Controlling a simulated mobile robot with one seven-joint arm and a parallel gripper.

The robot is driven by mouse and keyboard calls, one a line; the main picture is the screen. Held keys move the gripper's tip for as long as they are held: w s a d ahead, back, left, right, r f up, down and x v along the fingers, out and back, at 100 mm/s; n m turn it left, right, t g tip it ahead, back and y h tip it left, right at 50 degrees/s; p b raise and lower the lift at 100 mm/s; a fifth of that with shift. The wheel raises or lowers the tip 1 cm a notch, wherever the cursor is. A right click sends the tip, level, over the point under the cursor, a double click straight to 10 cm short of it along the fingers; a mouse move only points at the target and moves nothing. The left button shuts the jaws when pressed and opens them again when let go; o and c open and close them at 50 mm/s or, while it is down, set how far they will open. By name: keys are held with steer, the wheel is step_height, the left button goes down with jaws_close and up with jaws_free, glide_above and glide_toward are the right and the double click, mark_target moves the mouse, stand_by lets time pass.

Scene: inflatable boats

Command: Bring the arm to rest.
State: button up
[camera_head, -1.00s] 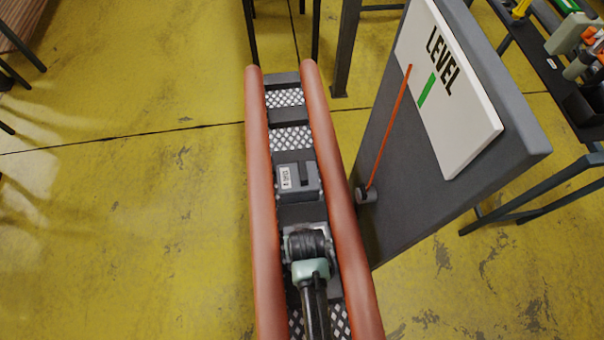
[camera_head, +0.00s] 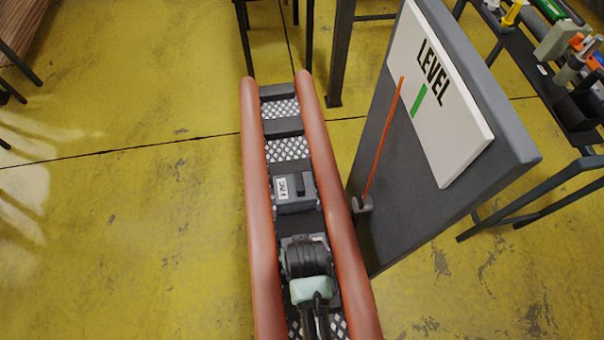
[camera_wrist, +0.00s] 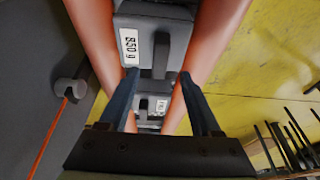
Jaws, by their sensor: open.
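My gripper (camera_wrist: 158,76) is open, its two dark fingers apart with nothing held between them. In the head view my gripper (camera_head: 306,262) is over the near part of a boat with two red-orange tubes (camera_head: 262,200) and a slatted, mesh floor. A grey weight (camera_head: 294,194) with a white label sits on the boat's floor, beyond my gripper. The wrist view shows a grey block marked 850 g (camera_wrist: 175,45) between the tubes, and a smaller-looking labelled block (camera_wrist: 150,106) between the fingers. My gripper hides part of the floor beneath it.
A grey board with a white LEVEL panel (camera_head: 425,75) stands close on the boat's right. Its orange pointer (camera_head: 385,135) is left of the green mark (camera_head: 419,100). A dark table (camera_head: 540,60) with tools is at the right.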

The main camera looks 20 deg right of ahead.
steer(key=v, duration=0.8)
steer(key=w+d+r+n+t+h, duration=0.1)
steer(key=w+r+t, duration=0.6)
steer(key=w+r, duration=0.9)
steer(key=w+a+r+t, duration=0.1)
steer(key=w+r+t, duration=0.2)
steer(key=r, duration=0.7)
steer(key=w+a+r+t, duration=0.1)
steer(key=w+r+t, duration=0.1)
steer(key=r, duration=0.7)
steer(key=s+a+r+n+t, duration=0.1)
steer(key=a+r+t, duration=0.15)
steer(key=r, duration=0.65)
steer(key=s+a+r+t, duration=0.1)
steer(key=r+t, duration=0.3)
steer(key=r, duration=0.6)
steer(key=s+a+r+t+y, duration=0.1)
steer(key=s+a+r+t, duration=0.1)
steer(key=s+r, duration=0.2)
steer(key=s+a+r+n+t+y, duration=0.1)
steer(key=s+r+t, duration=0.2)
steer(key=r, duration=0.8)
steer(key=s, duration=0.2)
steer(key=shift+s+a+r+t, duration=0.25)
steer(key=shift+s+a+t, duration=0.05)
steer(key=shift+a+t, duration=0.1)
